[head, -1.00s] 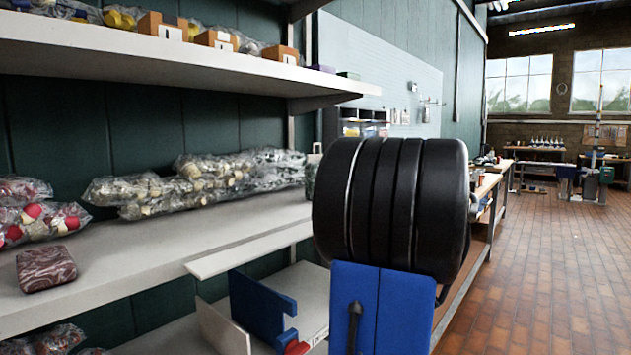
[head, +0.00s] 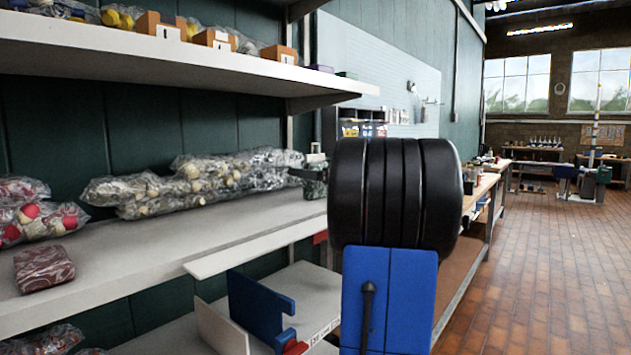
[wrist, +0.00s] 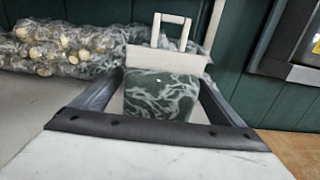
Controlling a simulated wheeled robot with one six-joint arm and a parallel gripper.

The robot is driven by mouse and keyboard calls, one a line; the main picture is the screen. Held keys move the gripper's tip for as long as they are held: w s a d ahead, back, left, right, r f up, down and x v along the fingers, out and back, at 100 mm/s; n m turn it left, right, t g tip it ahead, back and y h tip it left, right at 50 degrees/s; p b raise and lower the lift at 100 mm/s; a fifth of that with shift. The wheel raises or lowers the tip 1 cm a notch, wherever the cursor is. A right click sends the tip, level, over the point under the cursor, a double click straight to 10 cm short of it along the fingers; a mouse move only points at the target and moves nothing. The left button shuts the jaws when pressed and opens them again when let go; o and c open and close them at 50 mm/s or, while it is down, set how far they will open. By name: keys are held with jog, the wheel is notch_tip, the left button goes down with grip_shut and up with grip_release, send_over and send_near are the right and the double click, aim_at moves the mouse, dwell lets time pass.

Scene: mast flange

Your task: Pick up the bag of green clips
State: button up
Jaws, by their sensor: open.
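The green bag (wrist: 160,97), a dark green pack with pale marbled streaks, sits upright on the shelf in the wrist view. In the head view it shows at the far end of the shelf (head: 314,187), just left of my arm. My gripper (wrist: 162,80) is open, with one dark finger on each side of the bag. Narrow gaps seem to show beside it; I cannot tell whether either finger touches. The clips inside cannot be made out. In the head view my black and blue arm hides most of my gripper.
A pale piece with a handle loop (wrist: 165,57) stands right behind the green bag. Clear bags of cream-coloured parts (head: 190,182) lie to its left. A red marbled pack (head: 43,269) sits near the shelf's front left. An upper shelf (head: 180,56) overhangs. The shelf's middle is clear.

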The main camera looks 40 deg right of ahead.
jog(key=shift+w, duration=1.1)
jog(key=shift+c, duration=0.7)
jog(key=shift+a, duration=0.1)
jog(key=c, duration=1)
jog(key=shift+c, duration=0.2)
